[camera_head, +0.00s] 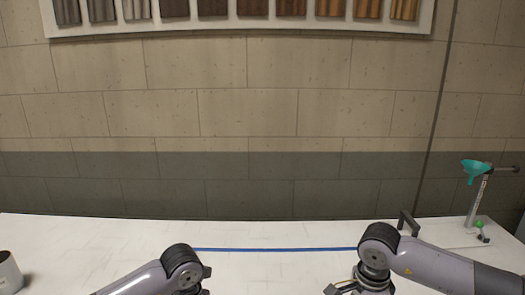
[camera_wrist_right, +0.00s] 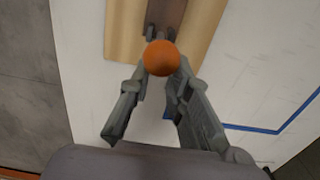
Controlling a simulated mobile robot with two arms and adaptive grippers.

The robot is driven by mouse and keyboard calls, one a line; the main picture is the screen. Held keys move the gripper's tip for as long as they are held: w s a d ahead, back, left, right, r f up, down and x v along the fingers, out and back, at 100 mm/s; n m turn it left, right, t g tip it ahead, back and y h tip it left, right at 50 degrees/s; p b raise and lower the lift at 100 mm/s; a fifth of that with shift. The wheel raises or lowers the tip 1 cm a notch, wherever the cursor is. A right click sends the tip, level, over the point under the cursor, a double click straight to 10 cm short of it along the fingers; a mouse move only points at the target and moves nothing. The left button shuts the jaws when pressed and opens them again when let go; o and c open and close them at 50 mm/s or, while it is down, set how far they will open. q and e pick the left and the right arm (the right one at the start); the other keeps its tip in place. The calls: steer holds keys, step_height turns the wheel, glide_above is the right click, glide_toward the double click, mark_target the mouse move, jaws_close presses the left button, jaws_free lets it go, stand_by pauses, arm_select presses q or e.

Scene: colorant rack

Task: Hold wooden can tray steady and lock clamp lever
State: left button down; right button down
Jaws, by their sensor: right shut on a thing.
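In the right wrist view, my right gripper (camera_wrist_right: 160,78) is shut on a round orange knob (camera_wrist_right: 160,57) at its fingertips. The knob appears to be the end of the clamp lever; the rest of the lever is hidden or unclear. A tan wooden piece (camera_wrist_right: 123,32), likely part of the can tray, lies just beyond the knob, with a dark brown part (camera_wrist_right: 167,14) over its middle. In the head view, only a bit of my right gripper (camera_head: 343,289) shows at the bottom edge.
The white table (camera_head: 290,228) is mostly clear, with a blue tape line (camera_head: 275,249) across it. A cup-like container (camera_head: 9,272) stands at the left edge. A stand with a teal funnel (camera_head: 475,169) is at the right, near a dark grey bracket (camera_head: 408,222).

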steer(key=shift+s+d, duration=0.1)
steer(key=shift+d, duration=0.4)
steer(key=shift+d+f, duration=0.15)
steer(key=shift+d, duration=0.75)
steer(key=shift+d, duration=0.1)
steer(key=shift+d, duration=0.9)
steer(key=c, duration=1.9)
jaws_free()
